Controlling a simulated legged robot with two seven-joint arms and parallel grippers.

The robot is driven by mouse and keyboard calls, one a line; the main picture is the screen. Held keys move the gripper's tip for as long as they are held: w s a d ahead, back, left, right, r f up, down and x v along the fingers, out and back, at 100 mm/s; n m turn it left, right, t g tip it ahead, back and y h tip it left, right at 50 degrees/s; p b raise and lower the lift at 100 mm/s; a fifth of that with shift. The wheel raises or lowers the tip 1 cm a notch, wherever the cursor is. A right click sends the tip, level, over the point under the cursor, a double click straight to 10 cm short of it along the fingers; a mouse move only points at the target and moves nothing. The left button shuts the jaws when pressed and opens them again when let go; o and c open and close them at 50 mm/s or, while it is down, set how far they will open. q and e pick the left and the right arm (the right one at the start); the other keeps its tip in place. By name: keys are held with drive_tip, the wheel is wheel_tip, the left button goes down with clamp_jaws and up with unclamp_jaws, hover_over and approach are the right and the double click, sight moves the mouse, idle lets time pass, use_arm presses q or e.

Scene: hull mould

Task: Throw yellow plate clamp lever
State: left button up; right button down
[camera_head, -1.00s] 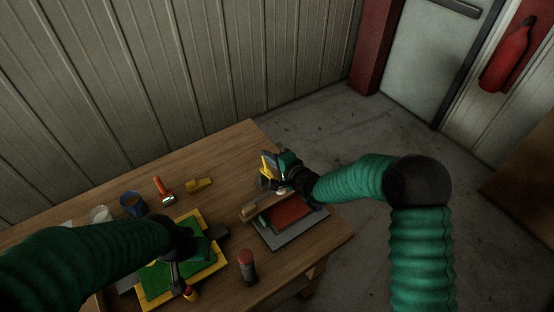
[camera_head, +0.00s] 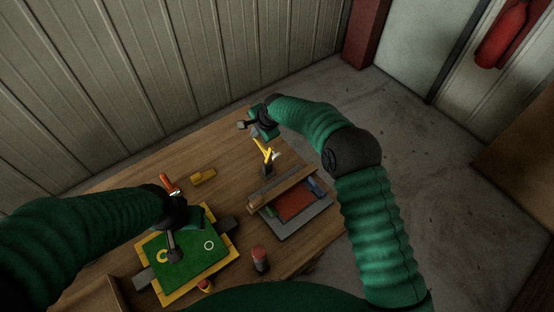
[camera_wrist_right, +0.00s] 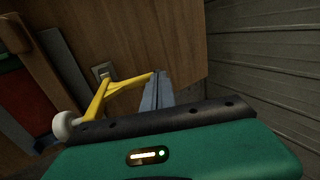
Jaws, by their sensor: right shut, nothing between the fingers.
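The yellow clamp lever (camera_head: 264,150) stands raised near the far edge of the table, on a dark base (camera_head: 267,171). Its white knob (camera_head: 276,155) points to the right. In the right wrist view the yellow lever (camera_wrist_right: 98,98) and white knob (camera_wrist_right: 66,126) lie left of the fingers. My right gripper (camera_wrist_right: 154,92) is shut and empty, close beside the lever; whether it touches the lever is unclear. In the head view it is at the table's far edge. My left gripper (camera_head: 173,246) is over the green board; its finger opening is unclear.
A grey tray with a red inside (camera_head: 296,207) and a wooden bar (camera_head: 283,187) lies in front of the lever. A yellow-framed green board (camera_head: 190,266) is at the left.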

drive_tip(key=shift+w+d+f, duration=0.15)
drive_tip(key=shift+w, duration=0.05)
use_arm(q)
drive_tip(key=shift+d+f, duration=0.15)
drive_tip(key=shift+d, duration=0.15)
drive_tip(key=shift+s+a+b, duration=0.1)
drive_tip(key=shift+a+b, duration=0.05)
drive_tip(key=shift+b, duration=0.15)
use_arm(e)
drive_tip(key=shift+a, duration=0.2)
